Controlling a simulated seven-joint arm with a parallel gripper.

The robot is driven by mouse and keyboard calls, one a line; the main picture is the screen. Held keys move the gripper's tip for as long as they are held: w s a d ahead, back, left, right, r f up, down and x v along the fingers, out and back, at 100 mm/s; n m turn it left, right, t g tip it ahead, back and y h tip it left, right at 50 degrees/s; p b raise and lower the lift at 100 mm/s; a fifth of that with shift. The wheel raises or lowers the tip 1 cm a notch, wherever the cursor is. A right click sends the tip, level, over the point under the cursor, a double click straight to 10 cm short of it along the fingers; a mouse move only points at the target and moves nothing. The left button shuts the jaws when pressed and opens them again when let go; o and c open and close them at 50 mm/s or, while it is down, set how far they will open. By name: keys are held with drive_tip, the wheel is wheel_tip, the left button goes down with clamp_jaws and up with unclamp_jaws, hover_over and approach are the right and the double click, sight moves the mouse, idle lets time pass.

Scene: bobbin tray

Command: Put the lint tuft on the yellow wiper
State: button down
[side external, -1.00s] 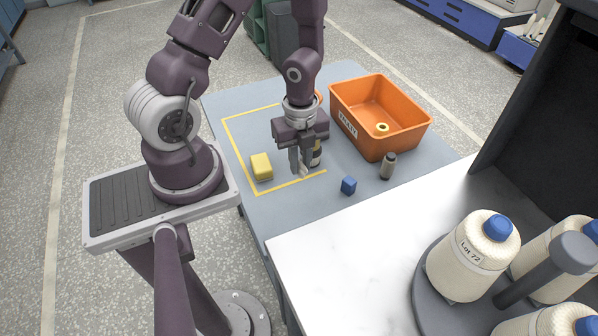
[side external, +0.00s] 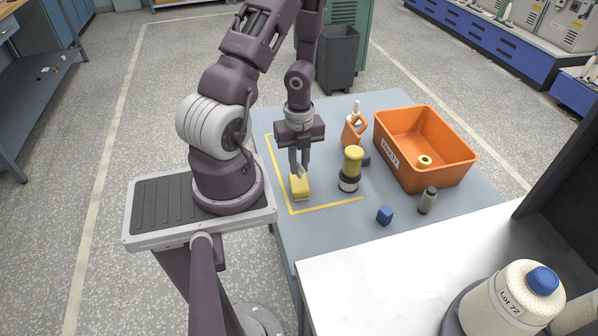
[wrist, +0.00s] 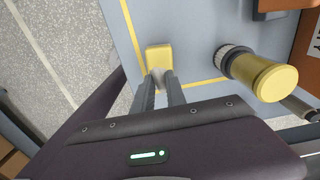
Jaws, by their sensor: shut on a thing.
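The yellow wiper (side external: 300,190) is a small block lying on the blue-grey table inside the yellow tape outline. It also shows in the wrist view (wrist: 158,55). My gripper (side external: 299,172) points down over the wiper, its fingers shut on the pale lint tuft. The tuft (wrist: 158,73) shows as a small whitish patch between the fingertips in the wrist view, at the wiper's near edge. The fingers hide part of the tuft. I cannot tell whether the tuft touches the wiper.
A yellow-topped cylinder with a dark ribbed base (side external: 350,168) stands close to the right of my gripper. An orange bin (side external: 412,180), a blue cube (side external: 384,215) and a grey-brown bobbin (side external: 427,200) are further right. An orange-and-white item (side external: 353,130) stands behind.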

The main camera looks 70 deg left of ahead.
sight(299, 172)
drive_tip(key=shift+a+f, duration=0.1)
drive_tip(key=shift+f, duration=1.5)
drive_tip(key=shift+f, duration=0.1)
drive_tip(key=c, duration=1.4)
unclamp_jaws()
drive_tip(key=shift+o, duration=0.2)
